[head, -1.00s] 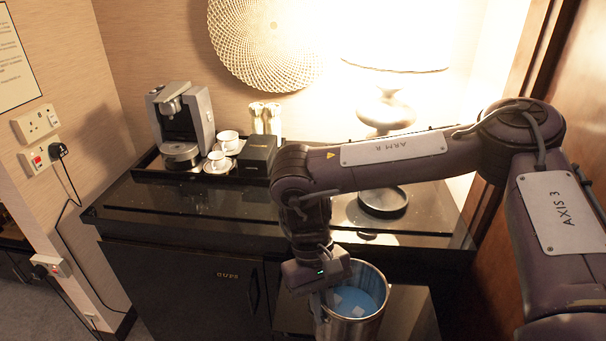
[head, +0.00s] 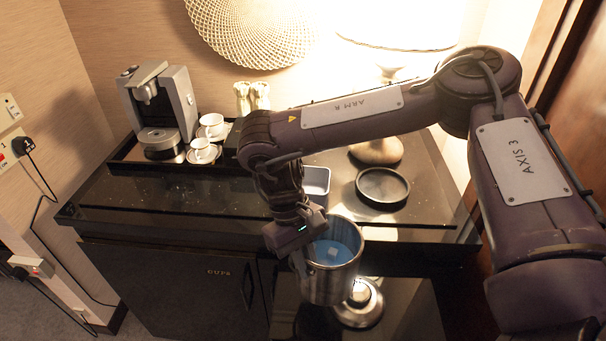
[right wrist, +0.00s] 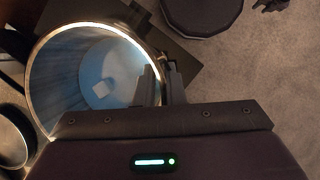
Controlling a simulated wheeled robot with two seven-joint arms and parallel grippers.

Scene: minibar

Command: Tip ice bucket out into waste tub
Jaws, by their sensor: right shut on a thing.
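The steel ice bucket (head: 333,285) is upright, with bluish water and a pale ice cube inside. My right gripper (head: 300,258) is shut on the bucket's left wall at the rim and holds it in front of the counter. In the right wrist view the gripper (right wrist: 160,85) grips the rim of the bucket (right wrist: 45,75), with the cube in the water. A small pale grey rectangular tub (head: 316,181) stands on the counter behind my right wrist, partly hidden; it may be the waste tub. My left gripper is not in view.
A round black tray (head: 382,188) and a lamp (head: 377,150) stand right of the tub. A coffee machine (head: 160,108) and cups (head: 203,150) sit on a tray at the left. A shiny round steel object (head: 360,303) is below the bucket. The counter's front left is clear.

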